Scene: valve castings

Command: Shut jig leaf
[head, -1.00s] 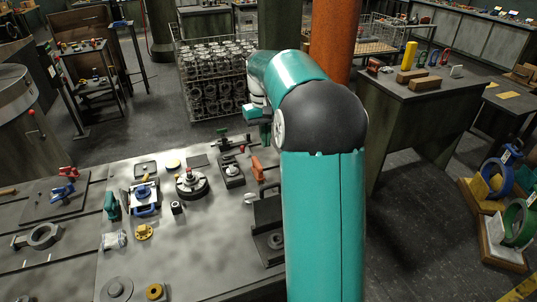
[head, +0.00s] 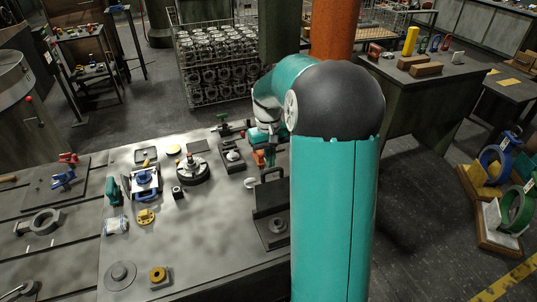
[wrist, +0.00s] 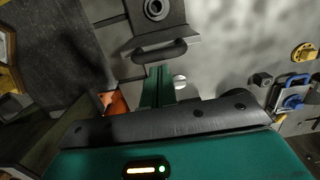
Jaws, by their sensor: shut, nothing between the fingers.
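The jig stands near the right front of the grey bench. Its dark leaf (head: 268,192) is raised, with a loop handle along the top, and my arm hides its right edge. The jig base (head: 269,232) lies in front of the leaf and bears a round ring part, which also shows in the wrist view (wrist: 154,9). In the wrist view the leaf's handle (wrist: 160,52) lies just beyond my fingertips. My gripper (wrist: 158,74) is shut and empty, behind the leaf; I cannot tell whether it touches. In the head view it is partly hidden beside my arm.
An orange-handled tool (head: 258,158) and a small clamp fixture (head: 232,157) stand close behind the leaf. A round dark fixture (head: 192,170) and a blue vise (head: 146,181) stand to the left.

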